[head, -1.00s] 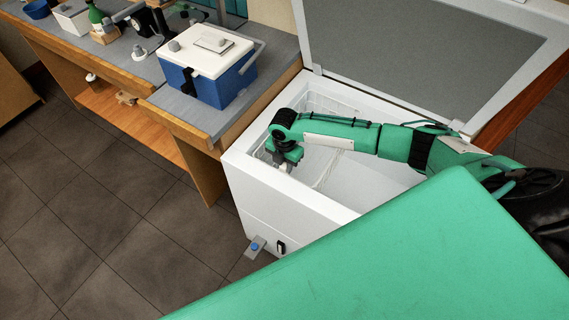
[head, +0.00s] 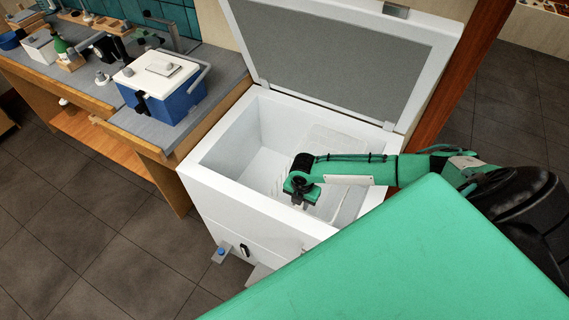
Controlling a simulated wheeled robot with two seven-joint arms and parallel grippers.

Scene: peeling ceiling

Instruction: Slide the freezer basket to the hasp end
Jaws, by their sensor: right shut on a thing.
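The white chest freezer (head: 207,200) stands with its lid (head: 340,55) raised. A pale wire basket (head: 335,145) sits in the right part of the freezer; its thin wires are hard to make out against the white walls. My right gripper (head: 301,201) reaches down inside the freezer at the basket's left side, shut on the basket. My arm covers part of the basket. A metal piece that looks like the hasp (head: 396,11) is on the lid's upper edge, toward the right. My left gripper is out of view.
The left part of the freezer interior (head: 248,150) is clear. A blue and white cooler (head: 165,90) stands on the bench to the left, close to the freezer. My green body covers the lower right.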

